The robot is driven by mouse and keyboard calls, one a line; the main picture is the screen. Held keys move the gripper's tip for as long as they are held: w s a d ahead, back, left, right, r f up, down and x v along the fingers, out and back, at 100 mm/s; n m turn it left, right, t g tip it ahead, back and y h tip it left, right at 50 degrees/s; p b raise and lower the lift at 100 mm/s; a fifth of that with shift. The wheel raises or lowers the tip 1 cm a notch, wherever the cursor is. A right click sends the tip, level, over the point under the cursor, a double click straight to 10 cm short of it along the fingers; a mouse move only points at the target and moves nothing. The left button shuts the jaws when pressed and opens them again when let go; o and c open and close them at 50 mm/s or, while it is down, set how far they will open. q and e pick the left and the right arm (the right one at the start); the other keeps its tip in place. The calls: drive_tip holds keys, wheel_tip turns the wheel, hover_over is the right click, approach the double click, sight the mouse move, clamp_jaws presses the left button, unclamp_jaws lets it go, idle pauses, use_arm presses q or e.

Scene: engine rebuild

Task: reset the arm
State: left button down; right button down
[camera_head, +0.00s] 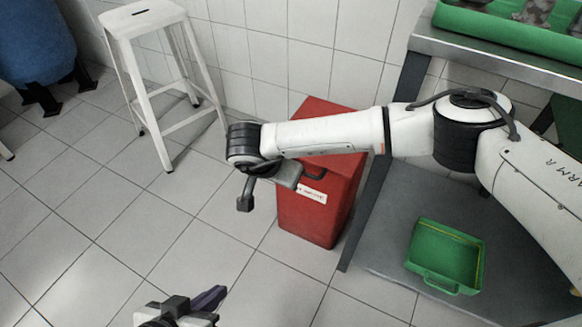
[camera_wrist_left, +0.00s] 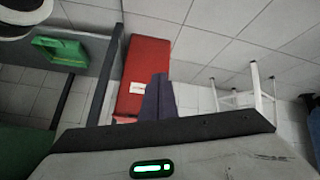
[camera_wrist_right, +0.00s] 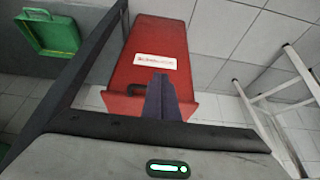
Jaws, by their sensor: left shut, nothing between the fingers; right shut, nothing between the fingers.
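My right arm (camera_head: 330,135), marked "ARM R", reaches in from the right across the head view, in front of a red cabinet. Its gripper is hard to make out there. In the right wrist view the right gripper (camera_wrist_right: 160,92) has its dark fingers together, with nothing between them, and the red cabinet behind them. My left gripper (camera_head: 208,299) shows at the bottom of the head view, over the tiled floor. Its fingers are together and empty, also in the left wrist view (camera_wrist_left: 158,95).
The red cabinet (camera_head: 312,215) with a white label stands on the floor beside a dark-framed workbench (camera_head: 500,62). A green tray (camera_head: 440,283) lies on the bench's lower shelf. A white stool (camera_head: 140,18) and a blue tank (camera_head: 32,40) stand at the left. The floor at front left is clear.

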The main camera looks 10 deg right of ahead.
drive_tip(key=s+a, duration=0.3)
drive_tip(key=s, duration=0.2)
drive_tip(key=shift+a+r+p, duration=0.15)
drive_tip(key=shift+a+p, duration=0.25)
